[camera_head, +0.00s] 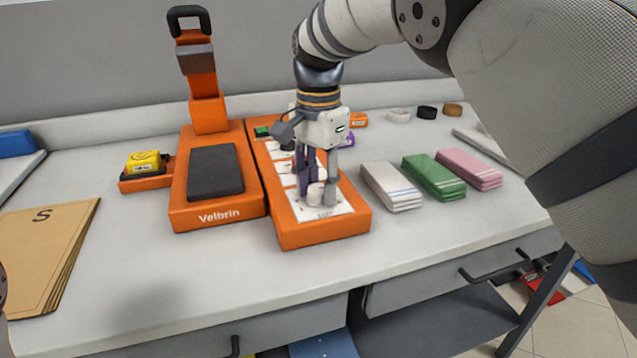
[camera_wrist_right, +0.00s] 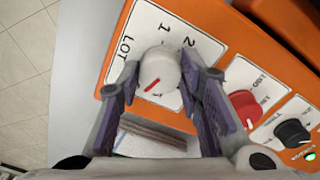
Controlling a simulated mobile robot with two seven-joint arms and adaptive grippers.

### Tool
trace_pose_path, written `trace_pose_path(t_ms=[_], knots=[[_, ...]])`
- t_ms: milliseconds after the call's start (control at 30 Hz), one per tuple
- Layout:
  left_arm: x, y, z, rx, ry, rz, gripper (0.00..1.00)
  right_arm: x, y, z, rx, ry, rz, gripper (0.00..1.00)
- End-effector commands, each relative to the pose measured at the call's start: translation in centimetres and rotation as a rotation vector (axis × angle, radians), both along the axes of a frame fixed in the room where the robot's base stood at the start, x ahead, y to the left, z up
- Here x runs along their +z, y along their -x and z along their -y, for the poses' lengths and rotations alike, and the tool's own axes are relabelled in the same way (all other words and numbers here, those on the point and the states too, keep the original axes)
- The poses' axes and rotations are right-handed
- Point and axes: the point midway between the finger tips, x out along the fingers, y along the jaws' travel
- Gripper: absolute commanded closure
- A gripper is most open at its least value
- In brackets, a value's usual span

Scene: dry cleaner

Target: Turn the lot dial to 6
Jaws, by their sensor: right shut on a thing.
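The lot dial (camera_wrist_right: 160,70) is a round white knob with a red pointer line on a white plate marked LOT. In the wrist view the line slants toward the lower left of the picture. A 2 shows on the plate; most other numerals are hidden or unreadable. My right gripper (camera_wrist_right: 158,76) is shut on the dial, one finger on each side. In the head view the dial (camera_head: 316,193) sits at the near end of an orange control panel (camera_head: 322,232), and my right gripper (camera_head: 318,188) reaches down over it. My left gripper is not in view.
A red knob (camera_wrist_right: 243,106) and a black knob (camera_wrist_right: 292,132) sit along the same panel. An orange Velbrin press (camera_head: 218,214) stands left of it. White (camera_head: 391,187), green (camera_head: 434,177) and pink (camera_head: 469,168) folded stacks lie to the right.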

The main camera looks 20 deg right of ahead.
Motion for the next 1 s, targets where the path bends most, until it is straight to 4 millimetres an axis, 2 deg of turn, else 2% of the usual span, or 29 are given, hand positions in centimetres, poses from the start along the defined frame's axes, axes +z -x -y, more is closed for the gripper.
trace_pose_path(t_ms=[300,767,800,900,1000], knots=[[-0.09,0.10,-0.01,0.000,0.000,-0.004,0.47,-0.34,0.13,-0.12,-0.084,-0.002,-0.008,0.95],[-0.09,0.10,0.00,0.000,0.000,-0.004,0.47,-0.34,0.12,-0.12,-0.097,-0.002,-0.009,0.95],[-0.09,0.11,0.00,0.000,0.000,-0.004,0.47,-0.34,0.12,-0.12,-0.097,-0.002,-0.009,0.65],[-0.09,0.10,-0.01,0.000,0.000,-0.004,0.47,-0.31,0.10,-0.09,-0.097,-0.002,-0.008,0.46],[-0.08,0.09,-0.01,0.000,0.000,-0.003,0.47,-0.22,0.07,-0.06,-0.096,-0.001,-0.005,0.46]])
